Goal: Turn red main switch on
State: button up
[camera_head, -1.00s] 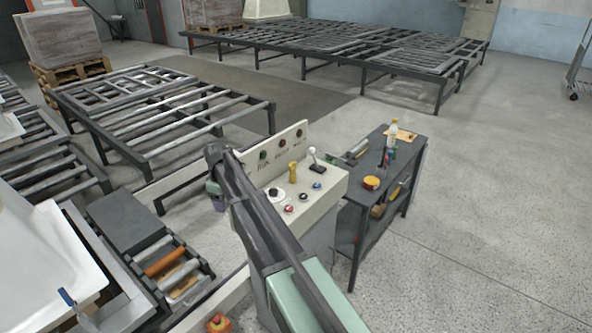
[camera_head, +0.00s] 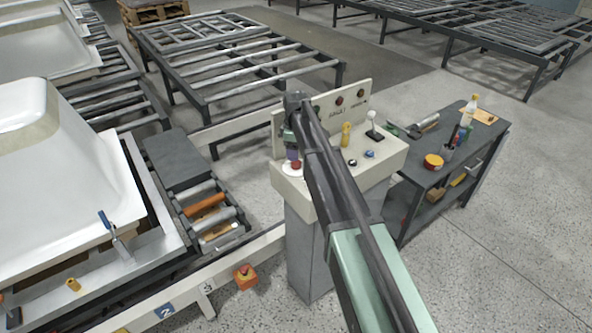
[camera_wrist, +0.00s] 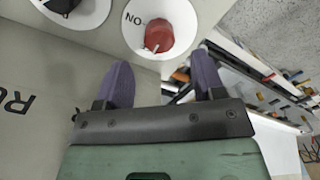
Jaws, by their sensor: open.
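The red main switch (camera_wrist: 158,36) is a round red knob on a white disc, with "ON" lettered upside down beside it in the wrist view. A small pale mark shows on the knob's lower edge. My gripper (camera_wrist: 163,78) is open and empty, its two purple fingers pointing towards the knob, one to each side of its line. The knob appears just beyond the fingertips, apart from them. In the head view my gripper (camera_head: 292,150) is over the left end of the control desk (camera_head: 385,158), and my arm hides part of the desk.
A black knob (camera_wrist: 62,4) on a white disc is left of the red one. A yellow handle (camera_head: 346,134) and a white-topped lever (camera_head: 373,124) stand on the desk. A tool cart (camera_head: 465,145) is right of it; a white bathtub shell (camera_head: 70,170) lies left.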

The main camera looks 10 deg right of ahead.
aim_at(296, 164)
notch_tip(296, 164, down, 5)
jog(key=b, duration=0.3)
jog(key=shift+f, duration=0.15)
jog(key=shift+r, duration=0.2)
jog(key=c, duration=0.9)
